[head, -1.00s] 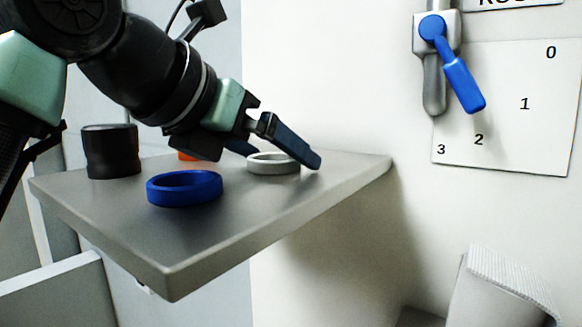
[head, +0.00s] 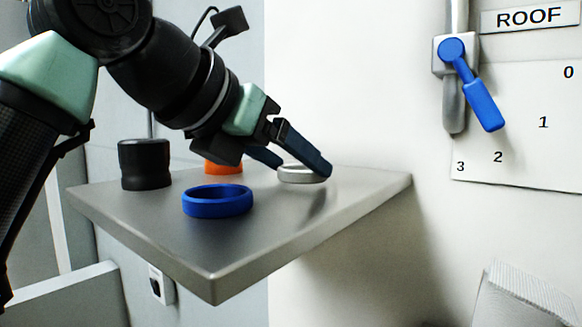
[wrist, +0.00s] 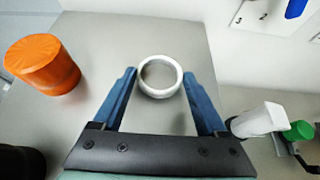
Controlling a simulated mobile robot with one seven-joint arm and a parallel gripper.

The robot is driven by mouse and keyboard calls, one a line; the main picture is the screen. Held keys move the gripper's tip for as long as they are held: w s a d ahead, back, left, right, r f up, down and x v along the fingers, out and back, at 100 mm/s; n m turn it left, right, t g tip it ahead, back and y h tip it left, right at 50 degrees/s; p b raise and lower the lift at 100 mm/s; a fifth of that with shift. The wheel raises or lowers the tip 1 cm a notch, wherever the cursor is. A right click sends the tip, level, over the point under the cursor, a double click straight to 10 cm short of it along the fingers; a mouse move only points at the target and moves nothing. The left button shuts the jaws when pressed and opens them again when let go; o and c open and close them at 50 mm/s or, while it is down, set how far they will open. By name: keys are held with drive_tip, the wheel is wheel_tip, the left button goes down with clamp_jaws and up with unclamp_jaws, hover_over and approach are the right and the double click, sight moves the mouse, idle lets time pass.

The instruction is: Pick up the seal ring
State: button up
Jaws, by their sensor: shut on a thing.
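A light grey ring (head: 300,175), which I take as the seal ring, is between the two blue fingers of my gripper (head: 302,167) over the far right part of the grey shelf (head: 215,262). In the wrist view the ring (wrist: 147,88) sits between the fingertips (wrist: 160,77), one on each side of it. My gripper is shut on it. I cannot tell whether the ring still touches the shelf. The finger nearer the head camera hides its right edge.
A blue ring (head: 217,208) lies nearer the shelf's front. A black cup-like part (head: 145,165) stands at the left, and an orange part (head: 224,167) behind. The wall (head: 350,90) is close at the right, with a blue lever (head: 480,98) above.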

sight(289, 171)
wheel_tip(289, 171, up, 9)
drive_tip(key=b, duration=0.1)
drive_tip(key=shift+r, duration=0.15)
idle(0.5)
